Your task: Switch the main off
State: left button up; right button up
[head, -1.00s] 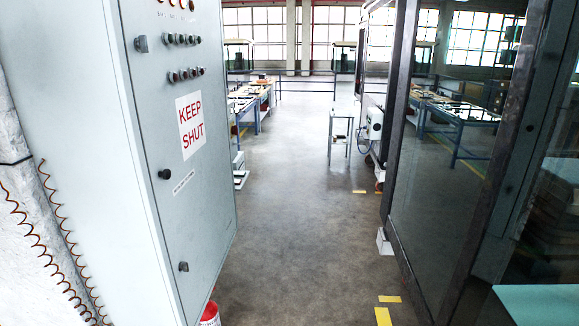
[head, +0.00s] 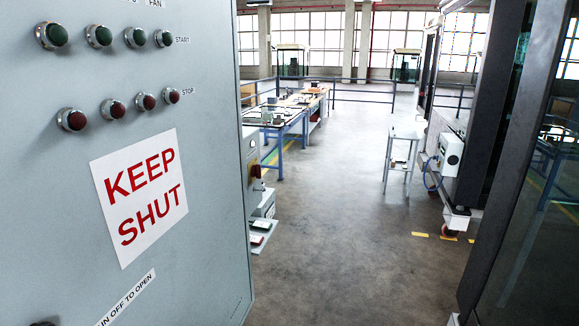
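A grey cabinet door (head: 215,225) fills the left of the head view. It carries a white sign in red letters, "KEEP SHUT" (head: 138,196). Below is a label strip (head: 127,298), cut by the frame, reading "...IN OFF TO OPEN". A dark round part (head: 42,323) barely shows at the bottom edge beside it. I cannot tell which of these is the main. Neither gripper is in view.
Green buttons (head: 102,36) marked START and red buttons (head: 117,108) marked STOP sit on the door. Open grey floor (head: 340,240) runs ahead. A dark-framed glass enclosure (head: 500,150) stands right, with a white knobbed box (head: 450,152) and small table (head: 406,133) beyond.

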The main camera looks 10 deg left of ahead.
aim_at(256, 171)
jog(key=i, duration=1.8)
jog(key=u, duration=1.65)
